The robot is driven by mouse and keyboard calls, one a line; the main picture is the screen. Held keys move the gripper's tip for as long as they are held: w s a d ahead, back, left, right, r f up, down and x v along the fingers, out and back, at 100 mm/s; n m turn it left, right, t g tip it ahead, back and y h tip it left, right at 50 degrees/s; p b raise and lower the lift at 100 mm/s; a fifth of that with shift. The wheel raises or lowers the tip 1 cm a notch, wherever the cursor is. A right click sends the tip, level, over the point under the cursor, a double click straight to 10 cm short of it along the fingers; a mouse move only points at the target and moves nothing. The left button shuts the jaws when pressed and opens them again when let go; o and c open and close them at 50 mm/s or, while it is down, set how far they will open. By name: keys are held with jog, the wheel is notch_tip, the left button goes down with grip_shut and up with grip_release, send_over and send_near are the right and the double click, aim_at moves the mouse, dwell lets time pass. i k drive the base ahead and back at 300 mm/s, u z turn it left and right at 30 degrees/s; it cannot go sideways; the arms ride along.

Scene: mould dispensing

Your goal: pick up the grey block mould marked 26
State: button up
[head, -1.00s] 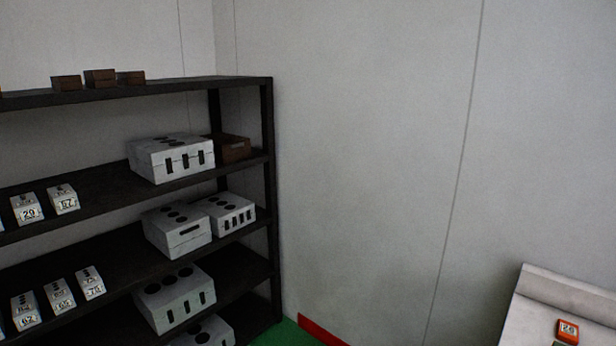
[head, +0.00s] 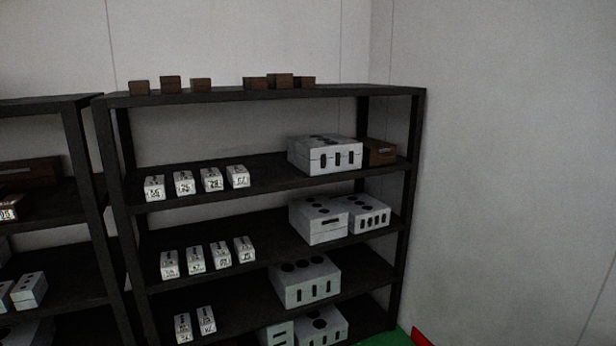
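Small light grey block moulds with number labels stand in rows on a dark shelving unit. On the upper row, the second block from the left (head: 184,184) has a label that looks like 26, but it is too blurred to be sure. To its left is another small block (head: 154,188); to its right are two more (head: 211,180), (head: 238,177). They stand apart, upright on the shelf. My gripper is not in view.
Brown blocks (head: 280,81) are on top. A second rack (head: 80,150) is at left. The right side is bare wall.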

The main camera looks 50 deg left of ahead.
aim_at(184, 182)
jog(key=u, duration=2.6)
jog(key=k, duration=0.95)
jog(key=u, duration=0.05)
jog(key=i, duration=2.1)
jog(key=u, duration=0.05)
